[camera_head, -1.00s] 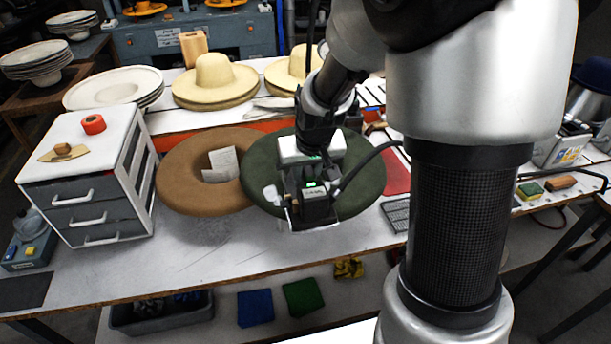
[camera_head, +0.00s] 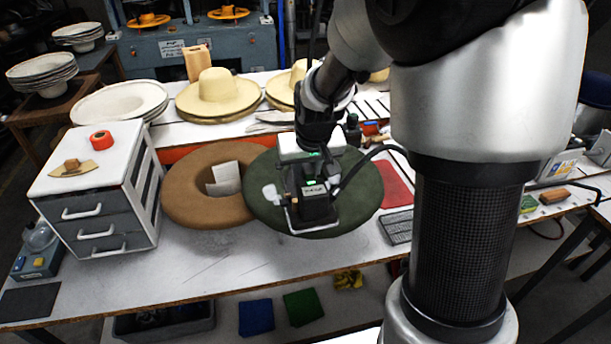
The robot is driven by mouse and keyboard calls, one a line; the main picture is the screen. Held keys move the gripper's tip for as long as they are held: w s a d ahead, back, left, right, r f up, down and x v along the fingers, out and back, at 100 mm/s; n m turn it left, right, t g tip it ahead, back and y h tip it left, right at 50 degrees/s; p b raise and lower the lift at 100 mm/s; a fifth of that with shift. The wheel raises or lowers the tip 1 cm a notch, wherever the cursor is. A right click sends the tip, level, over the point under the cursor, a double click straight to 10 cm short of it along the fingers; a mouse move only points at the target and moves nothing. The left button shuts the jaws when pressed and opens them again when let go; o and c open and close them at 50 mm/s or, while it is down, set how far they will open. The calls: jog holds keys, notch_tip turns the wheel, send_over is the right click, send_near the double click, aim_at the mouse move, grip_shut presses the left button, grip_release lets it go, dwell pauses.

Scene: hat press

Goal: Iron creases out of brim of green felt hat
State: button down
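The green felt hat (camera_head: 362,205) lies on the white workbench, its wide brim flat. My arm and gripper cover its middle and part of the brim. My gripper (camera_head: 312,228) is over the front part of the green brim. Its fingers are mostly hidden, and I cannot tell whether it touches the felt or holds anything. A pale metal edge shows at its lower end. No separate iron can be made out. Creases in the green brim cannot be made out at this size.
A brown felt hat (camera_head: 186,184) with a paper in it lies left, against the green one. A white drawer unit (camera_head: 98,195) stands farther left. Straw hats (camera_head: 217,95) sit behind. A black rack (camera_head: 397,227) lies right. The front bench strip is bare.

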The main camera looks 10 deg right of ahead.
jog(key=shift+w+r+p, duration=0.15)
jog(key=shift+r+p, duration=0.55)
jog(key=shift+r, duration=0.65)
jog(key=shift+w, duration=0.1)
